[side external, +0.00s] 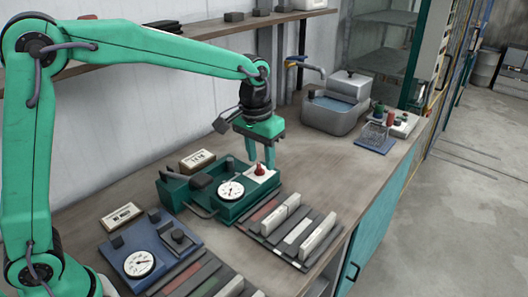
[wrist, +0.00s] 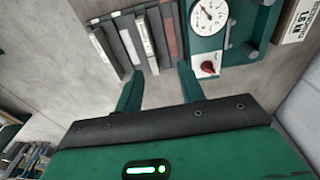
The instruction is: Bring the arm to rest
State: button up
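My green gripper (side external: 261,157) hangs fingers-down above the bench, over or near the right part of a green device with a dial (side external: 232,190) and a red knob (side external: 260,169). From the side I cannot tell whether the fingertips touch the device. In the wrist view my gripper (wrist: 160,80) has its two fingers well apart with nothing held between them. The red knob (wrist: 207,67) shows there to the right of the fingers. The arm reaches out from the left, bent at the elbow.
A rack of dark and pale slats (side external: 290,232) lies in front of the green device. A blue device with a dial (side external: 150,250) stands at front left. A grey sink (side external: 337,105) and a blue tray (side external: 376,138) stand farther right. A wall shelf (side external: 215,32) runs behind the arm.

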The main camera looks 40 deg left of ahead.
jog(key=s+a+r+t, duration=0.1)
jog(key=s+a+r, duration=0.2)
jog(key=s, duration=0.3)
jog(key=s+a+r+t, duration=0.1)
jog(key=s+a+r, duration=0.3)
jog(key=s, duration=0.2)
jog(key=s+a+f+t, duration=0.2)
jog(key=s+a, duration=0.1)
jog(key=s, duration=0.8)
jog(key=shift+s+t, duration=0.25)
jog(key=shift+t, duration=0.05)
jog(key=shift+a+f, duration=0.1)
